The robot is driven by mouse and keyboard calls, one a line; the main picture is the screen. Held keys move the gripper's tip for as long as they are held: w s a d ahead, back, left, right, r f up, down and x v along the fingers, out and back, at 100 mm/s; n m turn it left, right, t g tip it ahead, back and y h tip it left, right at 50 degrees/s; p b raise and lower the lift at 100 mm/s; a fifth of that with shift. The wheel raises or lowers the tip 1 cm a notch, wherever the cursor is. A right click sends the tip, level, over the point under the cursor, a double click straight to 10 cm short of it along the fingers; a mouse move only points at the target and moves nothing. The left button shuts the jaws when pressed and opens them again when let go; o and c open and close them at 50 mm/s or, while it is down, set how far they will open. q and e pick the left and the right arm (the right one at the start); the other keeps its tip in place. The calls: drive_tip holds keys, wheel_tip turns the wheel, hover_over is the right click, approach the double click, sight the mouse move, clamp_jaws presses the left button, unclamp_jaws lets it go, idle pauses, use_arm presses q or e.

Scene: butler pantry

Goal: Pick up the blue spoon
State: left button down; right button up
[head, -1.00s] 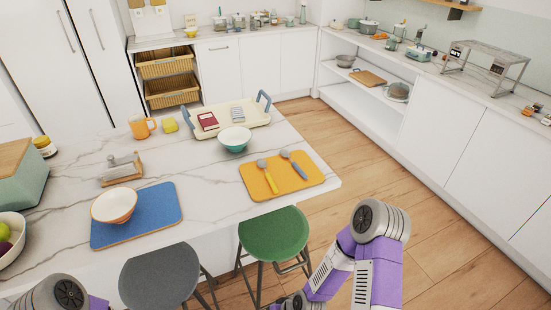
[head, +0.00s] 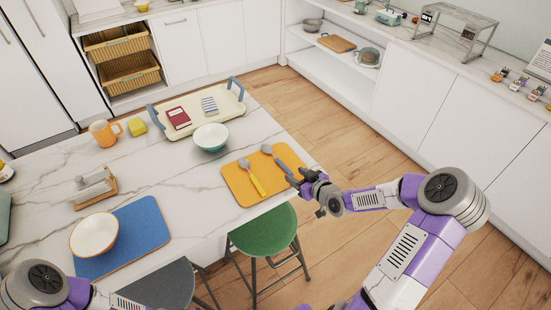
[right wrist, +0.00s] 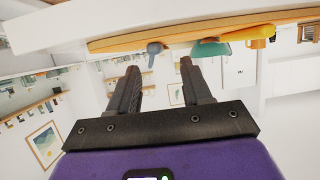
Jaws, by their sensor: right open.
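The blue spoon (head: 284,158) has a grey-blue handle and lies on the right part of a yellow board (head: 237,185), its handle end toward the board's right edge. A spoon with a yellow handle (head: 257,187) lies left of it on the same board. My right gripper (head: 297,179) is open and empty at the board's right edge, close to the blue spoon's handle end. In the right wrist view the blue handle end (right wrist: 153,48) shows beyond the fingers (right wrist: 162,75), apart from them. My left arm shows at the lower left; its gripper is out of view.
A white and teal bowl (head: 211,138) and a cream tray (head: 217,117) stand behind the board. A blue mat (head: 145,232) with a bowl (head: 94,236) lies to the left. A green stool (head: 264,232) stands before the counter's front edge.

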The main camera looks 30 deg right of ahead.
sight(288, 170)
drive_tip(key=x, duration=0.5)
drive_tip(key=shift+d+b, duration=0.2)
drive_tip(key=shift+b, duration=0.2)
drive_tip(key=shift+s+f, duration=0.1)
clamp_jaws()
